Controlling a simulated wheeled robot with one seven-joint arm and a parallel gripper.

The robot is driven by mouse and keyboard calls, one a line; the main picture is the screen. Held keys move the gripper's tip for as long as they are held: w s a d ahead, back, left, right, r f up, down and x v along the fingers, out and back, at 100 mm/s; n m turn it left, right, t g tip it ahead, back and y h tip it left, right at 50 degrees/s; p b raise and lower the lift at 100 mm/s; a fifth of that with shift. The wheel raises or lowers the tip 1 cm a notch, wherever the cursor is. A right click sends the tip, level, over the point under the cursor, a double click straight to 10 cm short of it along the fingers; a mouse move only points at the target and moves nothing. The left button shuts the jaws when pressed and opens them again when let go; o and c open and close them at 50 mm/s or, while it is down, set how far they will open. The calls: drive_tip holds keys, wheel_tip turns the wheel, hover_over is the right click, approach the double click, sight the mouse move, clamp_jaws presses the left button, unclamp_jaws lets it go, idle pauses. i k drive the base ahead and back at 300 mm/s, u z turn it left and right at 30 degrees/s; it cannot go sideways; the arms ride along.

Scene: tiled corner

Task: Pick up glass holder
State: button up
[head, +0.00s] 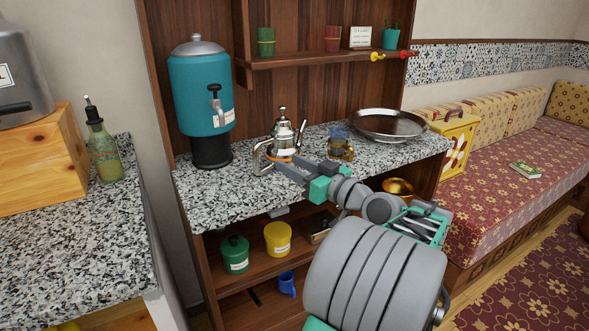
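What looks like the glass holder (345,153) is a small brass-coloured cup holder with a bluish glass in it. It stands upright on the speckled counter (215,195), between the silver teapot and the round metal tray. My gripper (277,161) is over the counter, in front of the teapot and to the left of the holder. Its grey fingers point left, towards the teapot (283,132), and look apart with nothing held between them. Whether a finger touches the teapot is hard to tell.
A blue drink dispenser (203,95) stands at the counter's left. A round metal tray (390,124) lies at the right. A shelf (320,58) with cups is above. Green (234,256) and yellow (278,239) pots sit below. The counter's front left is clear.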

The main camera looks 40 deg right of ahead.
sight(351, 158)
drive_tip(key=z, duration=1.65)
